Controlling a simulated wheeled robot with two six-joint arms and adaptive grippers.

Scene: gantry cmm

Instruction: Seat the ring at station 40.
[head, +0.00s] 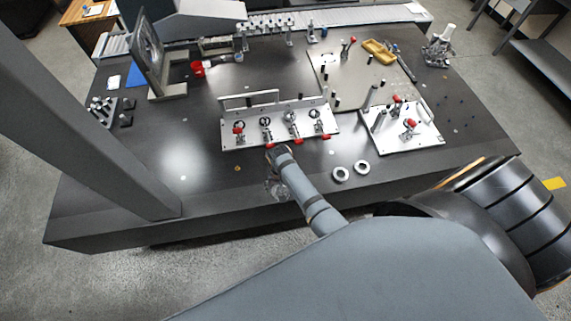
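Two pale grey rings lie flat on the dark table near its front edge, a left ring (341,173) and a right ring (362,167). I cannot tell which one the task means. A white fixture plate (230,140) behind them carries several red-tipped clamps in a row. A second white plate (425,138) with pins and red-handled clamps is to the right. No station number is legible. An arm, apparently my right, reaches in from the lower right; its gripper (276,187) is at the front of the table, left of the rings. Its fingers are too unclear to judge. My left gripper is out of view.
A framed upright stand (150,60), a red cup (197,68) and small blocks are at the back left. A large tan plate (350,85) with a yellow tray (379,51) is behind.

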